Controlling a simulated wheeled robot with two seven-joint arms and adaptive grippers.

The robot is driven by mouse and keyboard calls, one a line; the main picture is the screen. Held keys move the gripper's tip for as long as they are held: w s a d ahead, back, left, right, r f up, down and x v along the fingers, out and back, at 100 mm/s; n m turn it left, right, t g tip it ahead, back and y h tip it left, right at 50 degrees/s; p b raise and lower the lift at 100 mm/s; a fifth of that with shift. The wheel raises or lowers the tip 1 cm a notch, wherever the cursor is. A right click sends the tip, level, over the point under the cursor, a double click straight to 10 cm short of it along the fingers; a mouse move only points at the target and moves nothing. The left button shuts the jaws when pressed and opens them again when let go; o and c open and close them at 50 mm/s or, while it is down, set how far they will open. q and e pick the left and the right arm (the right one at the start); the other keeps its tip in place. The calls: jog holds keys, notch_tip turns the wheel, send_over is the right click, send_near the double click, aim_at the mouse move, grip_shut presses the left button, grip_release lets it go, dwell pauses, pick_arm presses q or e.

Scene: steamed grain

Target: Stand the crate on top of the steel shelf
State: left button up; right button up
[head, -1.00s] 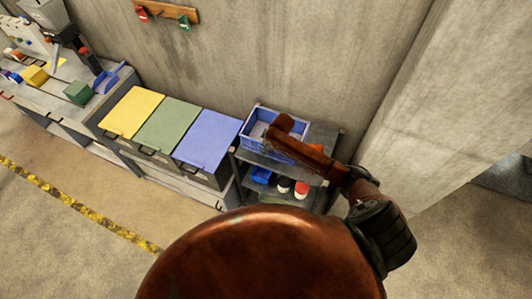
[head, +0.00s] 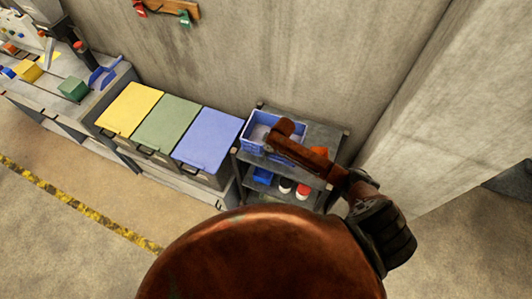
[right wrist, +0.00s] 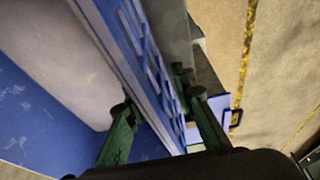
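The blue crate (head: 253,142) sits on the top board of the dark steel shelf (head: 323,135), towards its left side, appearing upright. My right arm reaches over the crate and hides part of it. My right gripper (right wrist: 160,103) shows in the right wrist view, green fingers apart. One finger is inside the crate and the other outside, with the crate's ribbed wall (right wrist: 140,55) between them. Gaps show beside the wall, so the fingers do not look clamped. A pale, rounded load fills part of the crate. My left gripper is out of view.
Bins with yellow, green and blue lids (head: 208,140) stand just left of the shelf. A concrete wall (head: 300,55) rises behind it. The lower shelf board holds a blue container (head: 262,176) and red and white jars (head: 303,191). A red-orange item shows beside my arm.

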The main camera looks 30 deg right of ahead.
jog(key=shift+w+d+r, duration=0.15)
jog(key=shift+w+r, duration=0.1)
jog(key=shift+w, duration=0.1)
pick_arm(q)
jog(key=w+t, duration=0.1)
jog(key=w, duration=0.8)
pick_arm(e)
jog(key=shift+v, duration=0.85)
jog(key=shift+s+d+r, duration=0.15)
jog(key=shift+s+r, duration=0.55)
jog(key=shift+r, duration=0.15)
jog(key=v, duration=0.4)
jog(key=shift+w+r+b, duration=0.15)
jog(key=shift+r+b, duration=0.2)
jog(key=shift+r, duration=0.1)
jog(key=shift+v, duration=1.15)
jog(key=shift+s+d+r, duration=0.1)
jog(key=shift+s+r, duration=0.2)
jog(key=shift+r, duration=0.05)
jog(key=shift+w, duration=0.1)
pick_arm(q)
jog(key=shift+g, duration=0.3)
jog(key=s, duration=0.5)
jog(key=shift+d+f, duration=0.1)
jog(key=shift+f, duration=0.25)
